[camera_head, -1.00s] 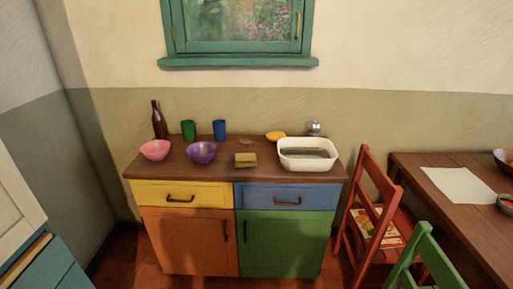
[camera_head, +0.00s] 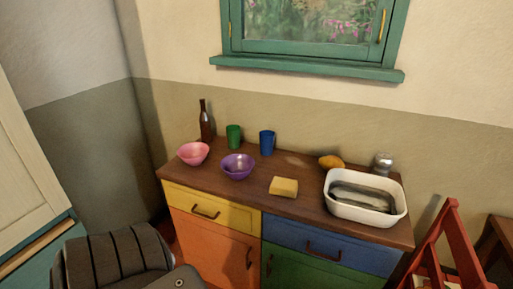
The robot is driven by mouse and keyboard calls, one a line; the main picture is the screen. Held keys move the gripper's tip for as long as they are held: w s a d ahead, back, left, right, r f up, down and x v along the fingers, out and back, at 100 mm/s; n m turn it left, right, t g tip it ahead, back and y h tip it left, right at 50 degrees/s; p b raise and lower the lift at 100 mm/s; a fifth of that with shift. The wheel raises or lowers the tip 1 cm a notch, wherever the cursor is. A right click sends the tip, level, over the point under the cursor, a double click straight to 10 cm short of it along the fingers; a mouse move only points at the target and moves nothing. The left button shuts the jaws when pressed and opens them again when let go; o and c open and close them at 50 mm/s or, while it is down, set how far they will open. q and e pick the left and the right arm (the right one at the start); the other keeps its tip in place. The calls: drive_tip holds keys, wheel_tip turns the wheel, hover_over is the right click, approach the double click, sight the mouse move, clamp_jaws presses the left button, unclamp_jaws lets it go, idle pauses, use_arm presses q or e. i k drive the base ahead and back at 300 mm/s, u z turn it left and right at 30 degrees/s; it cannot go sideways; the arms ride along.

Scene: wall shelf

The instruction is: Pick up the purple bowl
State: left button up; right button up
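The purple bowl (camera_head: 238,167) sits upright on the brown wooden top of the cabinet (camera_head: 222,189), near its front edge and left of the middle. It looks empty. A dark grey ribbed part of my own arm shows at the lower left of the head view, in front of and below the cabinet. Neither of my grippers shows, and nothing touches the bowl.
A pink bowl (camera_head: 193,153) stands left of the purple one. Behind are a brown bottle (camera_head: 206,122), a green cup (camera_head: 233,136) and a blue cup (camera_head: 267,142).

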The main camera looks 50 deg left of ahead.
sight(236, 166)
drive_tip(key=u, duration=0.3)
drive_tip(key=i, duration=0.8)
drive_tip(key=u, duration=1.2)
drive_tip(key=i, duration=0.5)
drive_tip(key=u, duration=0.55)
